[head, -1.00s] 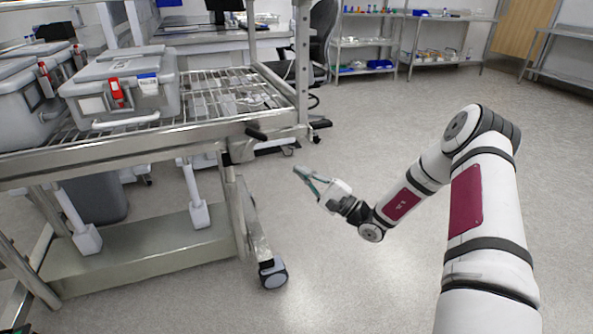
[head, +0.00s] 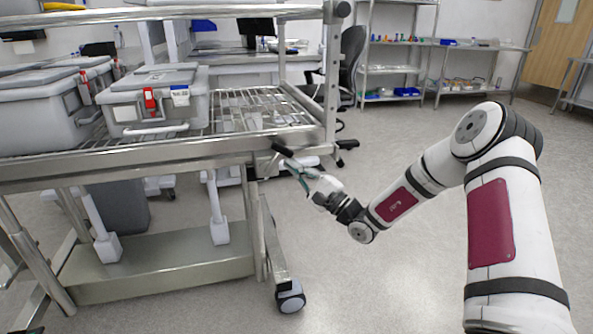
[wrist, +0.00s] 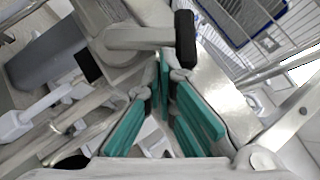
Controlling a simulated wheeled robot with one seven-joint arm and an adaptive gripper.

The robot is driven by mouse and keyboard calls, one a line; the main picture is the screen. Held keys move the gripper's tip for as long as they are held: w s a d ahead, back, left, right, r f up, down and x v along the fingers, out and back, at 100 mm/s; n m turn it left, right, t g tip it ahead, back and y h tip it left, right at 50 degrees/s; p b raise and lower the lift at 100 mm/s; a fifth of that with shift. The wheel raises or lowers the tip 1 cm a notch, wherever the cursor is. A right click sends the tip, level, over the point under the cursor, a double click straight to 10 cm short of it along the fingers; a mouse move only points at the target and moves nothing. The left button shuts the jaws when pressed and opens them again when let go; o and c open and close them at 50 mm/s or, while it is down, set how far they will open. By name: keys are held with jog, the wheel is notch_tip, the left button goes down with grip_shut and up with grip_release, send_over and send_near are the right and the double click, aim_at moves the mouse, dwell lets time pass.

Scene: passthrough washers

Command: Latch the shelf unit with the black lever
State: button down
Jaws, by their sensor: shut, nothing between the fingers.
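The shelf unit (head: 180,152) is a metal frame on wheels at the left of the head view. Its black lever (head: 283,150) sticks out at the near right corner of the shelf. In the wrist view the black lever end (wrist: 185,38) sits on a grey metal arm, just beyond my fingertips. My gripper (head: 300,170), with green finger pads, is right beside the lever in the head view. In the wrist view my gripper (wrist: 166,85) has its fingertips close together with nothing held. I cannot tell whether it touches the lever.
Grey lidded boxes (head: 155,95) with red clips stand on the wire shelf (head: 262,108). A wheel (head: 290,298) sits under the unit's near right corner. The floor (head: 400,270) around my arm is clear. A chair (head: 350,65) stands behind the unit.

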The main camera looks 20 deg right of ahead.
aim_at(273, 149)
jog(key=shift+r+n+g+p, duration=0.5)
jog(key=shift+n+g+p, duration=0.3)
jog(key=shift+p, duration=0.05)
jog(key=shift+a+r+n+g+p, duration=0.3)
jog(key=shift+r+n+g+p, duration=0.5)
jog(key=shift+n+p, duration=0.25)
jog(key=shift+a+r+n+g+h+p, duration=0.2)
jog(key=shift+a+r+n+g+h, duration=0.15)
jog(key=shift+n, duration=0.25)
jog(key=shift+a+r+n+g+h+p, duration=0.1)
jog(key=shift+r+n+g+h+p, duration=0.1)
jog(key=shift+n+g+h, duration=0.25)
jog(key=a+r+n+g+h+b, duration=0.1)
jog(key=n, duration=0.1)
jog(key=shift+a+n+h+b, duration=0.2)
jog(key=shift+n+h+b, duration=0.1)
jog(key=shift+a+r+n+g+h+b, duration=0.25)
jog(key=shift+a+n+g+h+b, duration=0.3)
jog(key=shift+h+b, duration=0.35)
jog(key=shift+a+r+n+g+h+b, duration=0.2)
jog(key=shift+a+n+g+h+b, duration=0.15)
jog(key=shift+a+n+h+b, duration=0.5)
jog(key=shift+d, duration=0.2)
